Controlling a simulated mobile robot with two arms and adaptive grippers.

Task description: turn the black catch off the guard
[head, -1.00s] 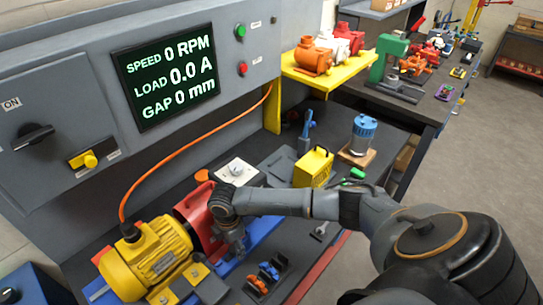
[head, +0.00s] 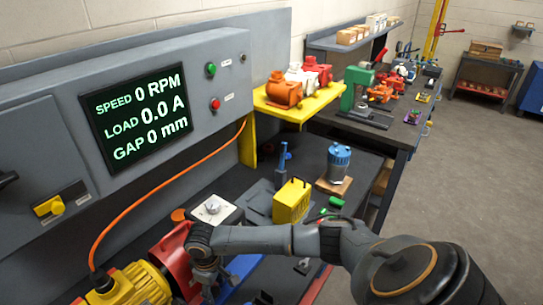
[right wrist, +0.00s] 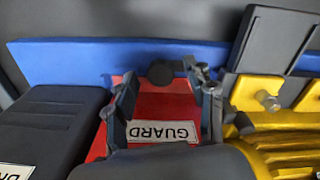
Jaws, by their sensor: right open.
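The red guard (head: 173,262) covers the end of the yellow motor (head: 132,287), low in the head view. In the right wrist view the guard (right wrist: 165,105) carries an upside-down GUARD label. The round black catch (right wrist: 161,73) shows at the guard's far edge, beside the blue strip. My right gripper (right wrist: 163,82) is open, with one finger on each side of the catch and a gap visible around it. In the head view my right gripper (head: 207,277) hangs down at the guard's right side and the catch cannot be made out. My left gripper is out of view.
A dark block (right wrist: 45,125) lies left of the guard in the wrist view, and a dark plate (right wrist: 268,50) to its right. Farther back are a white box with a knob (head: 214,212), a yellow case (head: 291,202) and a blue-topped canister (head: 339,162). An orange cable (head: 165,188) runs to the motor.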

